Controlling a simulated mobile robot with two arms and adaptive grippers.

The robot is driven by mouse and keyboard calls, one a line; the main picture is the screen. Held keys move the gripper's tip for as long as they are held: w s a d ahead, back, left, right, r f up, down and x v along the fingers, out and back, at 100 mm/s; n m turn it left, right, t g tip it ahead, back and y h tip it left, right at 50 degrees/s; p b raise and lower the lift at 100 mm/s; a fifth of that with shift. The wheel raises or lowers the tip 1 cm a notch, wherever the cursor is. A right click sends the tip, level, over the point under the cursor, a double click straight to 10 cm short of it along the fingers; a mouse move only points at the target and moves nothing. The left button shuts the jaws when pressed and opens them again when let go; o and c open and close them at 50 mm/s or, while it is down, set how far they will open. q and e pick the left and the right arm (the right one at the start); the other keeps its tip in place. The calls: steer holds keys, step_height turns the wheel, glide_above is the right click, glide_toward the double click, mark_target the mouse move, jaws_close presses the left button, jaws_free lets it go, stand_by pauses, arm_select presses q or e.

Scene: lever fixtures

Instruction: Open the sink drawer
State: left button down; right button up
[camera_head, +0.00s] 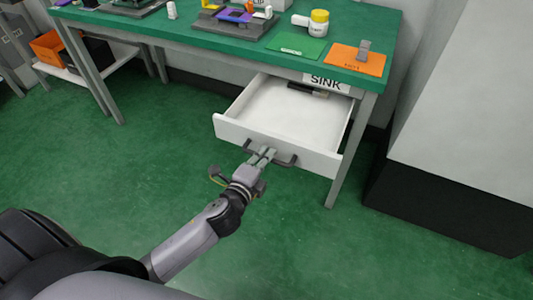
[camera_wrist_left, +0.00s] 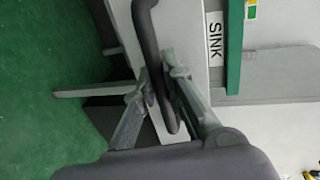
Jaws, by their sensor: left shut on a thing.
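The white sink drawer (camera_head: 285,112) is pulled well out from under the green workbench in the head view, below the SINK label (camera_head: 326,84). A dark object (camera_head: 307,90) lies inside it near the back. The drawer's dark bar handle (camera_head: 285,161) is on its front panel. My left gripper (camera_head: 265,153) is shut on this handle. In the left wrist view the two fingers (camera_wrist_left: 152,84) stand on either side of the dark handle (camera_wrist_left: 149,45), and the SINK label (camera_wrist_left: 214,40) shows at upper right. My right gripper is not in view.
The green workbench top (camera_head: 200,38) carries a yellow-lidded jar (camera_head: 319,23), an orange plate (camera_head: 355,61), a green mat (camera_head: 296,47) and several parts. A table leg (camera_head: 350,150) stands right of the drawer. A large grey and black cabinet (camera_head: 440,190) is at right. The green floor at left is clear.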

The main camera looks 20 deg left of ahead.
arm_select(q)
steer(key=c, duration=1.7)
jaws_free()
steer(key=shift+o, duration=0.2)
steer(key=shift+s, duration=0.1)
steer(key=v, duration=1.1)
steer(key=shift+s, duration=0.35)
